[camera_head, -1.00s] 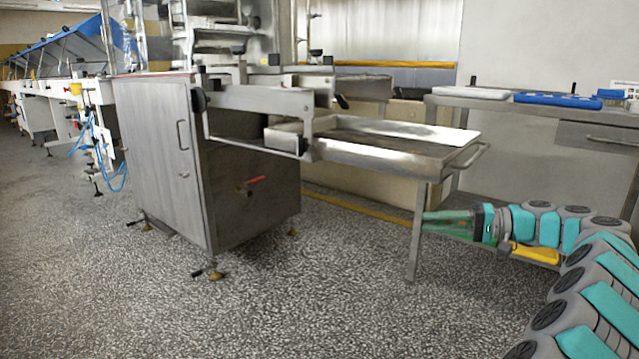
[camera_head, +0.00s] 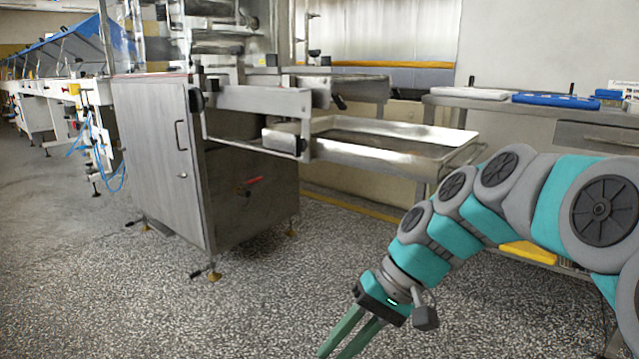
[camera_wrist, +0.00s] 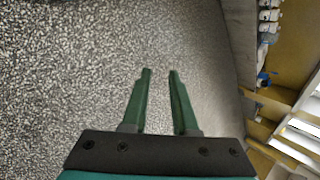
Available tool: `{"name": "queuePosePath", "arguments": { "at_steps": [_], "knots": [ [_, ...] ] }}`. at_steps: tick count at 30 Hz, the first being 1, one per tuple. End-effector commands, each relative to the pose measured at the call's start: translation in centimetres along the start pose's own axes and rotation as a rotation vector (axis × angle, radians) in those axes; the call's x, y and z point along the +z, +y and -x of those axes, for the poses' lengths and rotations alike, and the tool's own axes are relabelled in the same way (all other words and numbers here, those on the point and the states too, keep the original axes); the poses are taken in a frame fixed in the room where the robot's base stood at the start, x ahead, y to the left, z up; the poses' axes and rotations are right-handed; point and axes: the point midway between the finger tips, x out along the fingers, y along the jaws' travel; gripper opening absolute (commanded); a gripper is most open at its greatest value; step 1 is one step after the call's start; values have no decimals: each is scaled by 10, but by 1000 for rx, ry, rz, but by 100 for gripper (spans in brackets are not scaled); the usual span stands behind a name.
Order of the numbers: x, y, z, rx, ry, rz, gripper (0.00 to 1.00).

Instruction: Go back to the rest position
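My gripper (camera_head: 342,343) hangs low over the speckled floor in the head view, in front of the steel machine, pointing down and to the left. In the wrist view my gripper (camera_wrist: 160,72) shows two green fingers standing apart, with bare floor between them and nothing held. My grey and teal arm comes in from the right edge of the head view and bends down to the gripper.
The steel machine (camera_head: 160,165) with its tray (camera_head: 400,148) stands behind the gripper. A steel table (camera_head: 500,113) at the right carries a blue board (camera_head: 555,101) and a white board (camera_head: 470,93). The floor (camera_head: 250,310) at front left is clear.

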Motion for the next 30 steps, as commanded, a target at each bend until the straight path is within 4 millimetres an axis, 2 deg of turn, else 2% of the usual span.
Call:
{"name": "queuePosePath", "arguments": {
  "at_steps": [1,9,15,23,25,30],
  "knots": [
    [20,8,-10,60,-10,-3,27],
    [104,75,-39,366,-15,-53,27],
    [147,117,-45,513,-10,-89,27],
    [186,158,-45,646,6,-123,27],
    [187,146,-30,647,7,-123,27],
    [190,127,-6,645,6,-123,27]
  ]
}}
